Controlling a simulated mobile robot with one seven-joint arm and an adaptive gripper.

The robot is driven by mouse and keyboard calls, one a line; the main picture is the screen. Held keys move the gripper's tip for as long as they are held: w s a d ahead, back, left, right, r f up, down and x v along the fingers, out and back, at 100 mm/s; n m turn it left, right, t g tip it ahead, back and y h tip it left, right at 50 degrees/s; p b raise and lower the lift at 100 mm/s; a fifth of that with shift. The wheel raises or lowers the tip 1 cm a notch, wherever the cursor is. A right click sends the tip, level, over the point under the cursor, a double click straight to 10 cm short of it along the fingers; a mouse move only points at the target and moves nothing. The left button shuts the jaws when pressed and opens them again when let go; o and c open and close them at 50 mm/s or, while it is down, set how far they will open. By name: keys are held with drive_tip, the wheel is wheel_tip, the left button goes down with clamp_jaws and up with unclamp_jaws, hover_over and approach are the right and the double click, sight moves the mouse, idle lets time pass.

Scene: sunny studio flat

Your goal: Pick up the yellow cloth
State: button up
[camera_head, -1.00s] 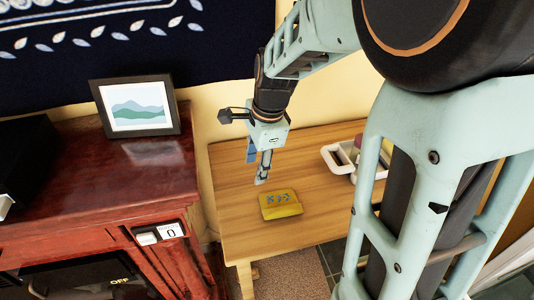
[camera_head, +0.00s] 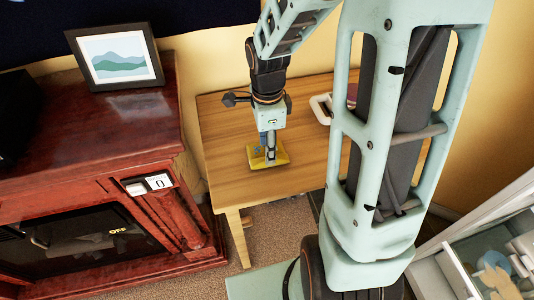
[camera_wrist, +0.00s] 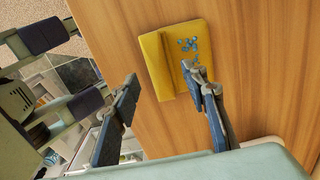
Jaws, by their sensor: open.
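The yellow cloth (camera_head: 281,156) lies folded on the wooden table, with a blue pattern on its top. My gripper (camera_head: 268,157) is right over it in the head view and hides part of it. In the wrist view the cloth (camera_wrist: 160,62) shows beyond my open fingers (camera_wrist: 160,88). The right finger overlaps the cloth's near edge in that view, and the left finger is off to its left. Nothing is held between the fingers. I cannot tell whether a fingertip touches the cloth.
The wooden table (camera_head: 222,138) is mostly bare around the cloth. A white container (camera_head: 321,108) stands farther back, partly behind my arm. A red cabinet (camera_head: 120,135) with a framed picture (camera_head: 115,58) is at the left. An open white drawer (camera_head: 500,262) is at lower right.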

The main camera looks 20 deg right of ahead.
sight(255, 152)
drive_tip(key=f, duration=0.3)
drive_tip(key=shift+s+f, duration=0.2)
drive_tip(key=shift+f, duration=0.1)
clamp_jaws()
drive_tip(key=shift+r, duration=0.1)
